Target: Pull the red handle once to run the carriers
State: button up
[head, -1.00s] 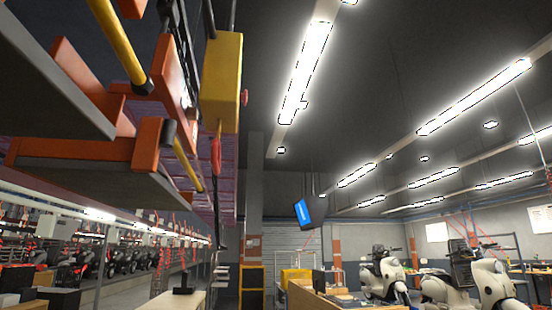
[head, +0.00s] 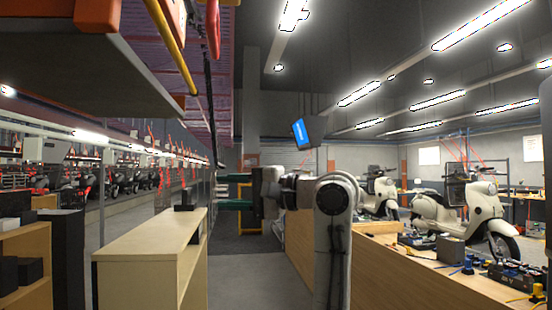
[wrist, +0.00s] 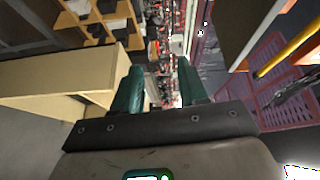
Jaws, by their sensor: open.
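The red handle (head: 213,28) is a loop hanging at the top of the head view, partly cut off by the upper edge. It hangs beside the orange-framed carrier conveyor. My gripper (head: 222,191) is in the middle of the head view, well below the handle and pointing left. Its two green fingers are apart with nothing between them. They also show in the wrist view (wrist: 160,78), open and empty. I cannot make out the handle in the wrist view. A grey carrier slab (head: 80,70) hangs at the upper left, with a yellow bar (head: 168,40) beside it.
A pale wooden cabinet (head: 150,245) stands below and left of my gripper. A long wooden bench (head: 400,270) with batteries and parts is on the right. Scooters (head: 465,215) stand behind it. A strip of grey floor between cabinet and bench is clear.

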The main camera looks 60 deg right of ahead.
jog(key=s+a+r+y, duration=0.15)
jog(key=s+r, duration=0.25)
jog(key=r, duration=0.4)
jog(key=s+a+r+t, duration=0.1)
jog(key=s+a+r, duration=0.2)
jog(key=s+r, duration=0.35)
jog(key=s+a+r+y, duration=0.1)
jog(key=s+a+r, duration=0.2)
jog(key=r, duration=0.6)
jog(key=shift+n, duration=0.3)
jog(key=p+x, duration=0.1)
jog(key=x, duration=0.3)
jog(key=p+x, duration=0.1)
jog(key=x, duration=0.4)
jog(key=shift+w+d+r, duration=0.1)
jog(key=shift+w+d, duration=0.05)
jog(key=shift+w, duration=0.15)
grip_shut()
